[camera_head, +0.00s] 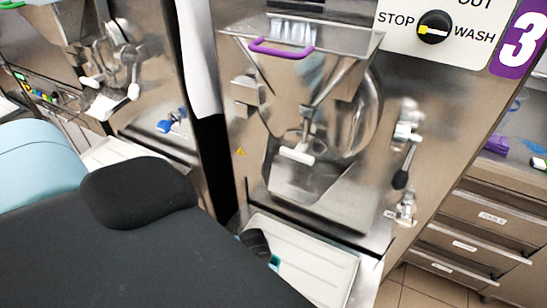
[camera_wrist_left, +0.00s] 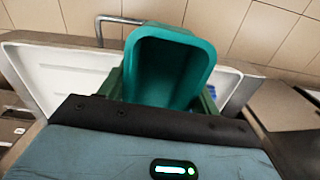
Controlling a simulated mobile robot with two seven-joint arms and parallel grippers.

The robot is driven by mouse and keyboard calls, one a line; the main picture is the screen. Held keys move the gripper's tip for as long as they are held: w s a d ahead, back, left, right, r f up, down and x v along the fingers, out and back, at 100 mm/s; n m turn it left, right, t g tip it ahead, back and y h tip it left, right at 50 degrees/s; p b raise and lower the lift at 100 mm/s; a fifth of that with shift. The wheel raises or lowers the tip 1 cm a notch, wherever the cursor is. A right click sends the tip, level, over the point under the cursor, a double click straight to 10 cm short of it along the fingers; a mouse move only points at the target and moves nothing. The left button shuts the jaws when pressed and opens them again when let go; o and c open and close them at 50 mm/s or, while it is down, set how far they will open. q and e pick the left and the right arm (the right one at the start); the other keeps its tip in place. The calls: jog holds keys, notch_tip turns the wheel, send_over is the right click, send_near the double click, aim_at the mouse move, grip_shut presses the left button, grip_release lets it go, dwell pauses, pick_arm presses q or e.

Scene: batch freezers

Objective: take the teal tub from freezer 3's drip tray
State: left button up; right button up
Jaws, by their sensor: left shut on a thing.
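The teal tub (camera_wrist_left: 172,72) fills the middle of the left wrist view, its open, empty mouth facing the camera. In the head view only a small teal patch of it (camera_head: 274,262) shows beside my left gripper (camera_head: 257,244), low at freezer 3's drip tray (camera_head: 315,267). My left gripper is shut on the tub; its fingertips are mostly hidden. I cannot tell whether the tub still touches the tray. The white tray (camera_wrist_left: 62,77) shows behind the tub in the left wrist view. My right gripper is not in view.
Steel drawers (camera_head: 485,216) stand at right. Another freezer (camera_head: 150,90) is at left. Tiled floor shows at lower right.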

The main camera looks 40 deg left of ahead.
pick_arm(q)
jog(key=s+a, duration=0.1)
jog(key=s, duration=0.5)
jog(key=shift+a+r, duration=0.25)
jog(key=shift+r, duration=0.05)
